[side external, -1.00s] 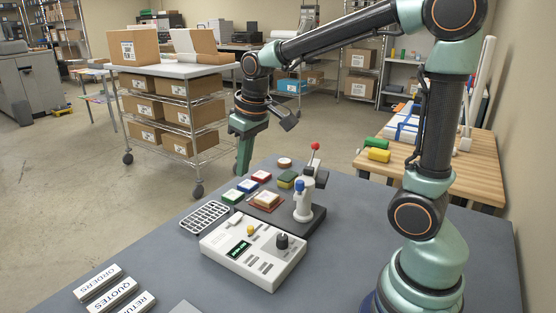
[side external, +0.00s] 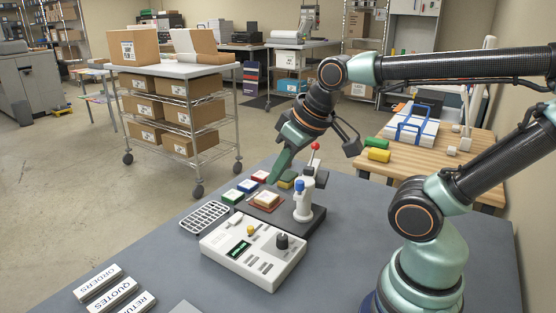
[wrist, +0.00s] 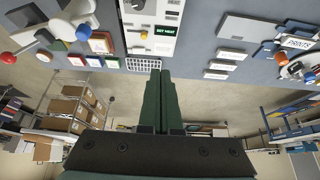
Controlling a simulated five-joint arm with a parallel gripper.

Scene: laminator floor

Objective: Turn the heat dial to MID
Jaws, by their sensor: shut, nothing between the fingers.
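The heat dial is a black knob (side external: 282,240) on the right part of a white control box (side external: 262,262) with a small green-lit display (side external: 238,249) and a yellow button (side external: 250,230). The dial's pointer setting is too small to read. My gripper (side external: 271,181) is shut and empty, in the air behind the box and apart from the dial. Its two green fingers (wrist: 160,74) lie together in the wrist view.
A press with a red-knobbed lever (side external: 315,147) and blue-topped post (side external: 300,187) stands just behind the box. Small coloured blocks (side external: 247,186) and a white rack (side external: 205,216) lie left of it. Label blocks (side external: 112,293) lie front left. The table's front middle is mostly clear.

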